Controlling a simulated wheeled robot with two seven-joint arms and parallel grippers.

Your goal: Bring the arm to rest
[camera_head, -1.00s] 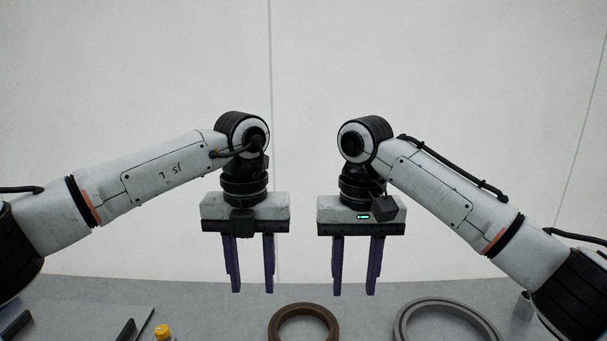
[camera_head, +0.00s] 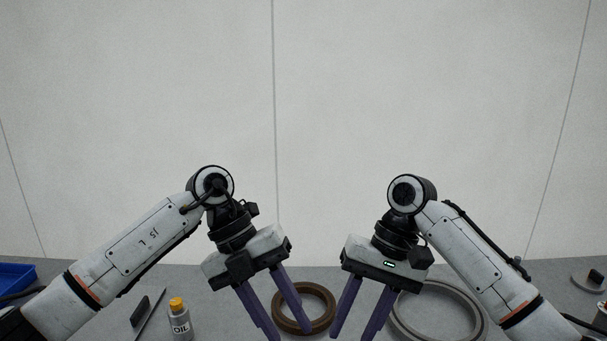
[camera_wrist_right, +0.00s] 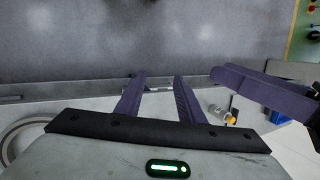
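My left gripper (camera_head: 288,328) is tilted over the table, its two purple fingers spread and pointing down. Nothing shows between them. My right gripper (camera_head: 353,335) is tilted the other way, also with its fingers apart and empty. It also shows in the right wrist view (camera_wrist_right: 158,77), with a clear gap between the fingers. Purple fingers of my left gripper (camera_wrist_right: 265,92) show at the right of that view. In the head view, the left fingers partly overlap a brown ring and the right gripper partly overlaps a grey ring.
The brown ring (camera_head: 331,300) and larger grey ring (camera_head: 484,318) lie on the grey table (camera_head: 225,325). An oil bottle (camera_head: 180,325) with a yellow cap stands left of my left gripper. A blue tray (camera_head: 15,272) is at far left. A pale wall (camera_head: 400,90) rises behind.

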